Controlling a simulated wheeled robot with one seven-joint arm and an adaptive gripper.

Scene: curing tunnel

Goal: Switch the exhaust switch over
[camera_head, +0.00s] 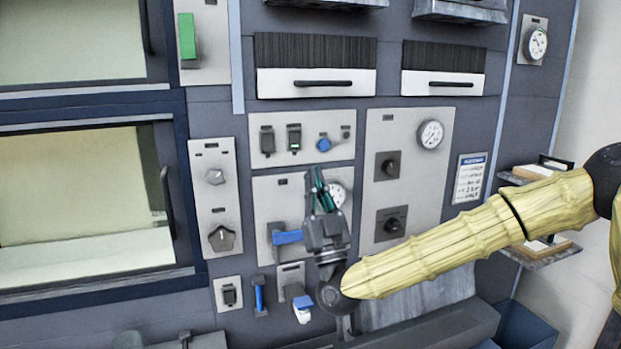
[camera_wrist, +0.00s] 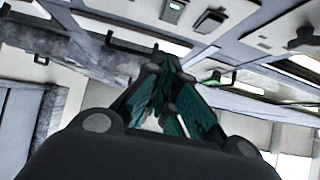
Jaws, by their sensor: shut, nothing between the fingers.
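Another dark switch (camera_head: 230,294) sits on a small plate at the lower left. My gripper (camera_head: 317,178) is shut and empty, fingers pointing up, in front of the middle panel and below the two switches.
A blue knob (camera_head: 323,145) is right of the switches. A blue-handled lever (camera_head: 288,237) is left of my gripper, and a gauge (camera_head: 337,193) is partly behind it. Rotary knobs (camera_head: 388,165) are to the right. Blue handles (camera_head: 302,304) are below.

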